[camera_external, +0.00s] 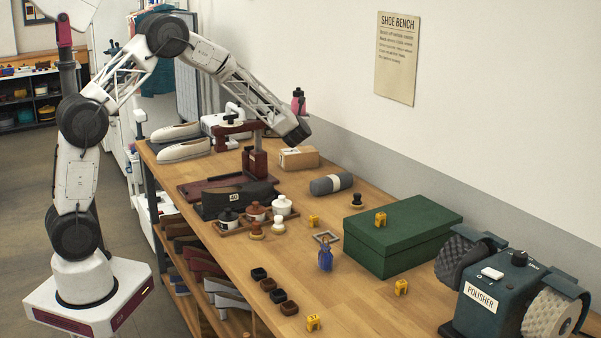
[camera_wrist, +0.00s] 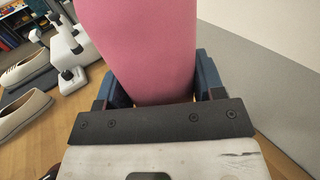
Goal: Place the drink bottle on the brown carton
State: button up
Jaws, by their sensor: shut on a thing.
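The drink bottle is pink with a dark cap, and its upper part (camera_external: 298,99) shows above the end of my arm in the external view. In the wrist view its pink body (camera_wrist: 143,42) fills the space between the blue fingers of my gripper (camera_wrist: 158,88), which is shut on it. In the external view the fingers are hidden behind my wrist. The brown carton (camera_external: 298,158) is a small taped box on the bench, below my wrist in the picture. Its top looks clear, and the bottle is held above bench level, apart from it.
A dark red press (camera_external: 254,163) stands just left of the carton. A grey roll (camera_external: 331,184) lies in front of it, with a green box (camera_external: 402,236) and a polisher (camera_external: 515,295) further right. Pale shoes (camera_external: 183,150) sit at the far left. The wall runs close behind.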

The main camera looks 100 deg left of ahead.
jog(key=shift+f, duration=0.85)
jog(key=shift+f, duration=0.1)
jog(key=shift+f, duration=1.8)
jog(key=o, duration=1.3)
jog(key=shift+f, duration=0.2)
jog(key=shift+c, duration=0.2)
jog(key=shift+r, duration=0.2)
jog(key=shift+w+d, duration=0.15)
jog(key=shift+d, duration=0.45)
jog(key=w+d, duration=0.2)
jog(key=d, duration=0.8)
jog(key=shift+d, duration=0.3)
